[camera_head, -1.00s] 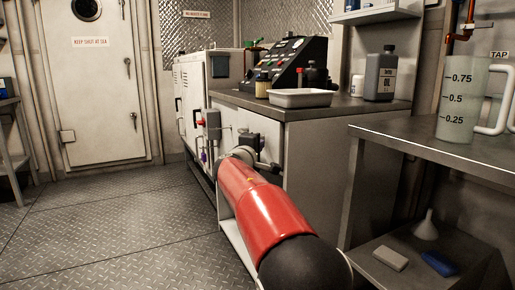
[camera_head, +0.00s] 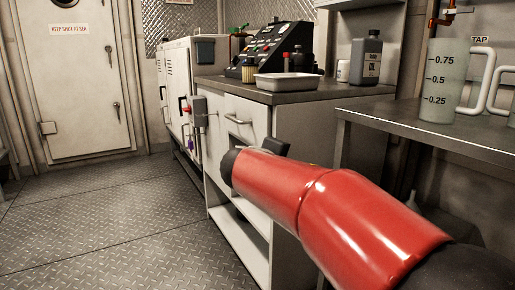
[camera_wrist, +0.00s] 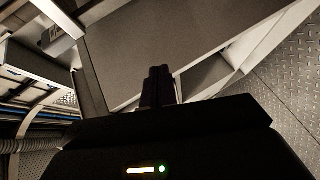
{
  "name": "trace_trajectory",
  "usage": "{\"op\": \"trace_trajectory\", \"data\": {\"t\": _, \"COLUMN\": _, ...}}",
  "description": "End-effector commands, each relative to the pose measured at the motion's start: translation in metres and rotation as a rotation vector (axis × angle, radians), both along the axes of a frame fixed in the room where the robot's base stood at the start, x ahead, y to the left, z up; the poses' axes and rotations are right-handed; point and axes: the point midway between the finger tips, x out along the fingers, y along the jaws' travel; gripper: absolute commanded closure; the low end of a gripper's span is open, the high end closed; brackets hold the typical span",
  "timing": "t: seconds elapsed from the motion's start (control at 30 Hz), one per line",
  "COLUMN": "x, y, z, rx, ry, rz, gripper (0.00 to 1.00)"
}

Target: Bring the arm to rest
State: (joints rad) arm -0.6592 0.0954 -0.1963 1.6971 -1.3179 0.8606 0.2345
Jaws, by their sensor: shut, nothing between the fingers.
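My gripper (camera_wrist: 160,84) shows in the wrist view as two dark fingers close together at the middle, shut and empty. Its fingers point toward a grey panel (camera_wrist: 160,40) and touch nothing that I can see. In the head view my red arm reaches from the lower right toward the grey cabinet (camera_head: 300,150).
A grey counter (camera_head: 292,96) carries a white tray (camera_head: 288,82) and a grey bottle (camera_head: 367,58). A measuring jug (camera_head: 440,88) stands on the metal bench (camera_head: 400,125) at right. The floor (camera_head: 110,220) at left is clear, before a closed door (camera_head: 75,90).

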Motion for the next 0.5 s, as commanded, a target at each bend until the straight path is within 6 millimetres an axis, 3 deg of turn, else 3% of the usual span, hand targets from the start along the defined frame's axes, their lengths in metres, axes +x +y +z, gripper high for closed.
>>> {"op": "trace_trajectory", "data": {"t": 0.03, "x": -0.024, "y": -0.037, "z": -0.008, "rx": 0.088, "ry": 0.047, "rz": -0.061, "gripper": 1.0}}
{"op": "trace_trajectory", "data": {"t": 0.1, "x": -0.06, "y": -0.073, "z": -0.027, "rx": 0.212, "ry": 0.118, "rz": -0.135, "gripper": 1.0}}
{"op": "trace_trajectory", "data": {"t": 0.2, "x": -0.12, "y": -0.112, "z": -0.056, "rx": 0.403, "ry": 0.207, "rz": -0.237, "gripper": 1.0}}
{"op": "trace_trajectory", "data": {"t": 0.33, "x": -0.196, "y": -0.134, "z": -0.093, "rx": 0.638, "ry": 0.296, "rz": -0.346, "gripper": 1.0}}
{"op": "trace_trajectory", "data": {"t": 0.5, "x": -0.267, "y": -0.133, "z": -0.13, "rx": 0.872, "ry": 0.356, "rz": -0.436, "gripper": 1.0}}
